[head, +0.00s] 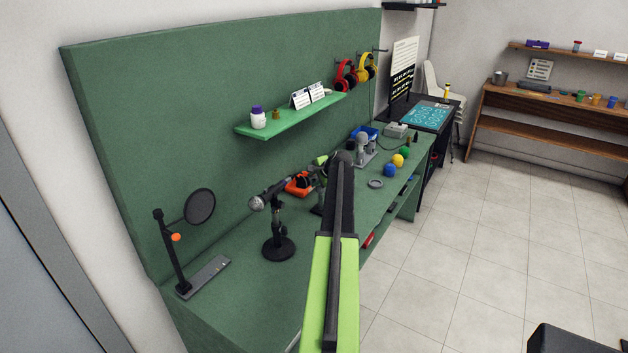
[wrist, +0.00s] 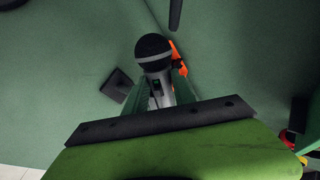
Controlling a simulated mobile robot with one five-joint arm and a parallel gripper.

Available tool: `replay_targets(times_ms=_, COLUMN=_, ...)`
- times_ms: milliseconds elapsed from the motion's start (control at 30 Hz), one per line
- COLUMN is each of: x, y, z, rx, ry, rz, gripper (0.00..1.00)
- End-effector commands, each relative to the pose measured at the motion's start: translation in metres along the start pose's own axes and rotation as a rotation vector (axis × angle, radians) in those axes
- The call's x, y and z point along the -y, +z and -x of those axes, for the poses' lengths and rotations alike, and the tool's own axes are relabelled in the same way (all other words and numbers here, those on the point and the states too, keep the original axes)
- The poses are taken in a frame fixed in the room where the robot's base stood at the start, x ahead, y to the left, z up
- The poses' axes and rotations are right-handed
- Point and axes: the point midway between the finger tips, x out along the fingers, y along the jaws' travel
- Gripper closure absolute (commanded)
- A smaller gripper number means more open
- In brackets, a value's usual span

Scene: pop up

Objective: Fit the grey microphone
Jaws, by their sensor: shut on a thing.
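A grey microphone (wrist: 158,68) with a dark round head lies between the fingers of my gripper (wrist: 161,90) in the wrist view. The fingers are shut on its grey body, and its head sticks out beyond them. In the head view my green and black arm covers most of the gripper, and the grip cannot be made out there. Another microphone (head: 268,193) with a silvery head is tilted on a black table stand (head: 278,240) left of my arm. A pop filter (head: 200,205) stands on a grey base at the far left of the bench.
The green bench (head: 232,295) runs along a green back panel. An orange object (head: 299,184) lies behind the arm. Blue (head: 389,170), yellow (head: 398,160) and green balls stand to the right, near a grey ring (head: 376,183). A shelf (head: 290,118) hangs above. The front left bench is clear.

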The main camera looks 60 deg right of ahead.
Motion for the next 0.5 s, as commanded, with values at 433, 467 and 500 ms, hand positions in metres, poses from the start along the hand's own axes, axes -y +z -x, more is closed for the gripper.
replay_targets(times_ms=433, x=-0.0108, y=0.0001, z=-0.0104, rx=0.000, ry=-0.001, rz=0.000, gripper=1.00)
replay_targets(times_ms=467, x=-0.0113, y=0.0001, z=-0.0109, rx=0.000, ry=-0.001, rz=0.000, gripper=1.00)
replay_targets(times_ms=500, x=-0.0117, y=0.0001, z=-0.0112, rx=0.000, ry=-0.001, rz=0.000, gripper=1.00)
